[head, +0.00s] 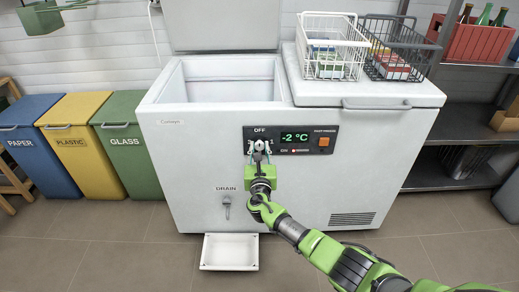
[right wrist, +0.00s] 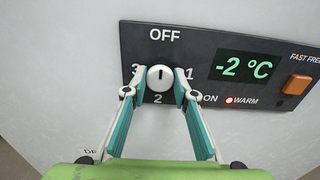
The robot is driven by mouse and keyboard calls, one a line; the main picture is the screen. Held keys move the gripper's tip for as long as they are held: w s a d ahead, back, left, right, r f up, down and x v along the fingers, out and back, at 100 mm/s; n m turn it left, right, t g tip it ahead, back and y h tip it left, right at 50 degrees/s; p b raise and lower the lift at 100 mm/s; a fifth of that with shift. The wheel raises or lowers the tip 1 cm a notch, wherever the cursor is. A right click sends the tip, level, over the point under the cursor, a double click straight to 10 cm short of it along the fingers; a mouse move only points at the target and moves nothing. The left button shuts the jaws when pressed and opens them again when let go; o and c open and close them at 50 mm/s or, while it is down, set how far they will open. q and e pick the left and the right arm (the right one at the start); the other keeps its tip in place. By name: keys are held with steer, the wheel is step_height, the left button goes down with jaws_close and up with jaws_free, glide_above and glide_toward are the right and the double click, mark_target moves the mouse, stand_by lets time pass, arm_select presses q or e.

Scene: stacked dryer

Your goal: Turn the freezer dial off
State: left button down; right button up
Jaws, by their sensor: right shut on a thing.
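The chest freezer (head: 185,160) stands ahead with a dark control panel (head: 315,149) on its front. In the right wrist view the panel carries a round whitish dial (right wrist: 160,79) marked OFF at the top, 1 at right, 2 below and 3 at left. A dark mark on the dial points up towards OFF. My right gripper (right wrist: 160,73) is shut on the dial, one fingertip on each side. The display (right wrist: 243,68) reads -2 °C, and a red lamp (right wrist: 229,100) glows by WARM.
An orange button (right wrist: 297,84) sits right of the display. A drain spout (head: 227,206) is below the panel, with a white tray (head: 230,265) on the floor. The freezer's left lid (head: 225,25) is open. Wire baskets (head: 332,48) stand on the right lid. Bins stand at left.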

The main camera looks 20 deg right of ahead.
steer(key=o, duration=1.1)
steer(key=shift+f, duration=0.15)
steer(key=v, duration=1.2)
